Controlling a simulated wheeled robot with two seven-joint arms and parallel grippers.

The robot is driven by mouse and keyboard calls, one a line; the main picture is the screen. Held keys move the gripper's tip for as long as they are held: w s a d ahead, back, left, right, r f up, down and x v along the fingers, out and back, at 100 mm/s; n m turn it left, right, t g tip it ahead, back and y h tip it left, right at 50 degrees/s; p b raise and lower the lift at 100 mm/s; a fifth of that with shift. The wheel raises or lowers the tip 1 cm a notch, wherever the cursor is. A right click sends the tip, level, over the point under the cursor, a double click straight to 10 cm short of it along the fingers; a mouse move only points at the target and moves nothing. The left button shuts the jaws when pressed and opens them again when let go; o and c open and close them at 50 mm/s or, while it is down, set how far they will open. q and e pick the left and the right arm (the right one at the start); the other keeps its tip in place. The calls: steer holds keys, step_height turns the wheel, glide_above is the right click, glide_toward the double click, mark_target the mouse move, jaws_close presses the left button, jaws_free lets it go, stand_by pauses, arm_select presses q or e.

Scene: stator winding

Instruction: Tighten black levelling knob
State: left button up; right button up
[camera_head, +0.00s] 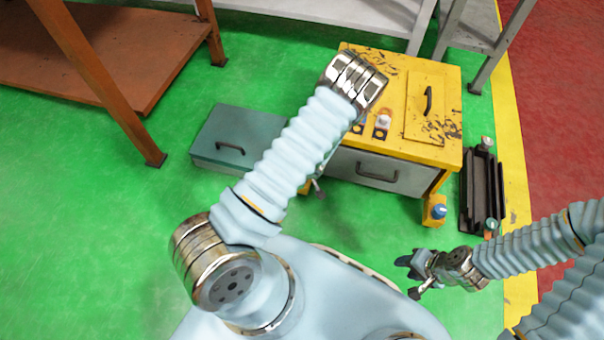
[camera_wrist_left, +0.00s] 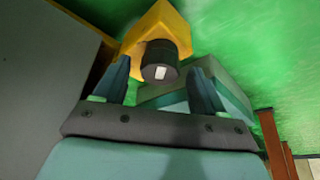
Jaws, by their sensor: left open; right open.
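The black levelling knob (camera_wrist_left: 158,52) shows in the left wrist view, on a yellow bracket (camera_wrist_left: 150,20). In the head view my left arm hides the knob and most of that gripper. The yellow machine (camera_head: 400,65) stands behind the arm. My right gripper (camera_head: 410,268) is open and empty over the green floor, right of my base.
A yellow foot with a blue knob (camera_head: 440,211) sits at the machine's front right corner. A dark rail-like unit (camera_head: 483,190) stands right of it. A teal box (camera_head: 215,135) is left of the machine. An orange-brown table (camera_head: 120,50) is at upper left. Green floor is clear at left.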

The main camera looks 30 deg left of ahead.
arm_select(q)
steer(key=c, duration=1)
steer(key=shift+c, duration=0.2)
